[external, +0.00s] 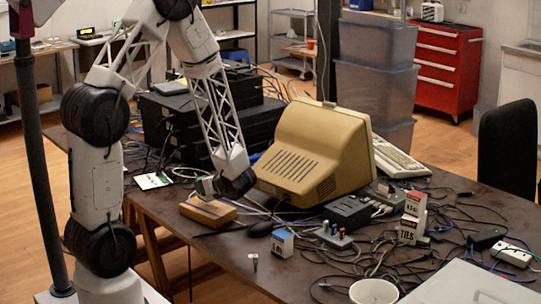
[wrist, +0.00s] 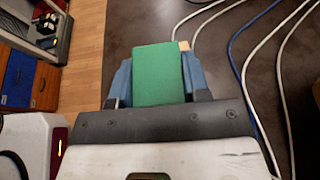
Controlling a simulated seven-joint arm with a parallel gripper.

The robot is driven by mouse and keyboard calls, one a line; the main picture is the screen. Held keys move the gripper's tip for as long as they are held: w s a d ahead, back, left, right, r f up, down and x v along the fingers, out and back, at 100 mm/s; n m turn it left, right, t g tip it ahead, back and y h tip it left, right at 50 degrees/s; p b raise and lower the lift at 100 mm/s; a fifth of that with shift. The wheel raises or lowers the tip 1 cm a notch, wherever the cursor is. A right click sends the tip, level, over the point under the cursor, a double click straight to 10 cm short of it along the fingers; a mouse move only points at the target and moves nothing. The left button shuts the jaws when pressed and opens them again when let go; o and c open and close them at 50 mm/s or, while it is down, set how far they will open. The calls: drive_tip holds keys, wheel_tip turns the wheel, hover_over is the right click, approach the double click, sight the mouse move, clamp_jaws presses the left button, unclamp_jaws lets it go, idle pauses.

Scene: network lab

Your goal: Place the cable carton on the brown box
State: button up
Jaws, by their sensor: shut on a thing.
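The cable carton shows as a green face (wrist: 158,75) between the blue fingers of my gripper (wrist: 158,82) in the wrist view. In the external view the carton (external: 204,187) is a small pale and green block at the end of my gripper (external: 212,187), which is shut on it. The brown box (external: 208,211) lies flat near the table's left edge, directly below the carton in the picture. I cannot tell whether the carton touches its top. A small tan corner, perhaps of the brown box, shows beside the carton in the wrist view.
A beige monitor (external: 313,150) stands close to the right of my gripper. Black equipment (external: 215,125) is stacked behind. Loose cables cover much of the table.

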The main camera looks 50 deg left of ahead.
drive_tip(key=shift+f, duration=1.3)
drive_tip(key=shift+f, duration=0.1)
drive_tip(key=o, duration=1)
drive_tip(key=shift+v, duration=6.05)
